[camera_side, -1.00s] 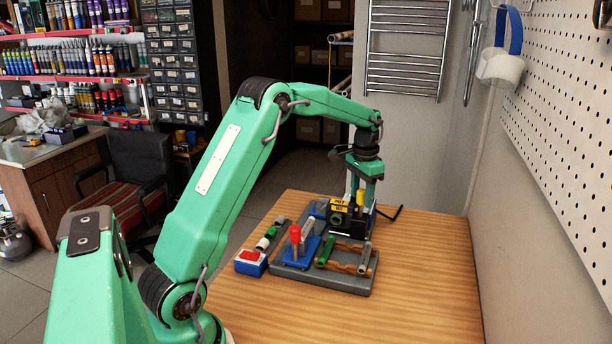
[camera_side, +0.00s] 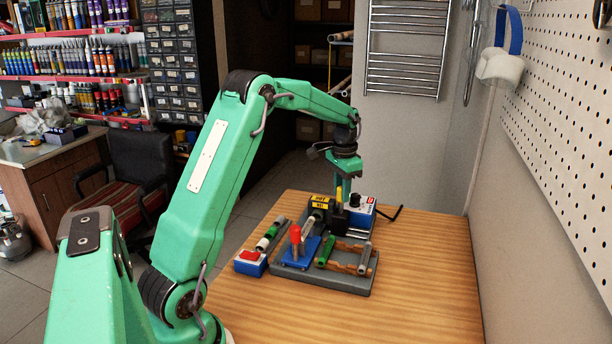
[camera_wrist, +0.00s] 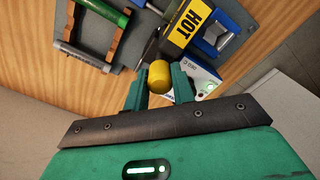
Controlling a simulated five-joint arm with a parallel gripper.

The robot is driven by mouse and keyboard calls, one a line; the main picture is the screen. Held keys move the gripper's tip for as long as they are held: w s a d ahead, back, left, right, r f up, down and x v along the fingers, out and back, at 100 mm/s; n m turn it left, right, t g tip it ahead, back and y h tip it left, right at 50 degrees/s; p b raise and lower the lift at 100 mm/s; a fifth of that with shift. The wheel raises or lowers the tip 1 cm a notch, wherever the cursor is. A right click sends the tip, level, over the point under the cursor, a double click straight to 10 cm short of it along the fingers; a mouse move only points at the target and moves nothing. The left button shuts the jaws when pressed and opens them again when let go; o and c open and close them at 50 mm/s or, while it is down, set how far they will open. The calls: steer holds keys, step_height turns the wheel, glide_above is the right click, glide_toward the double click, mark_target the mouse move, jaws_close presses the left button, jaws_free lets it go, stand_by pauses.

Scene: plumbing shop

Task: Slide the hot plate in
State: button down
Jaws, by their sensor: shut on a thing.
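The hot plate is a dark block with a yellow "HOT" label (camera_side: 320,207) and an upright yellow handle (camera_side: 339,195). It stands at the back of the grey fixture base (camera_side: 345,288). My gripper (camera_side: 341,190) is shut on the yellow handle from above. In the wrist view the yellow handle (camera_wrist: 158,76) sits between my two green fingers, with the HOT label (camera_wrist: 189,28) beyond it. A pipe (camera_side: 308,223) lies at the plate's left, by a blue clamp (camera_side: 300,253) with a red handle. I cannot tell whether plate and pipe touch.
A white and blue control box (camera_side: 361,211) with a black knob stands right of the plate. A red-topped box (camera_side: 250,262) is at the left. The table's front right is clear.

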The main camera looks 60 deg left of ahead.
mark_target(335, 212)
steer(key=shift+s+a, duration=0.55)
steer(key=shift+a, duration=0.1)
steer(key=c, duration=1.2)
jaws_free()
steer(key=shift+o, duration=0.2)
steer(key=shift+d+r, duration=0.1)
steer(key=shift+r, duration=0.05)
step_height(335, 212, up, 8)
steer(key=shift+f, duration=0.2)
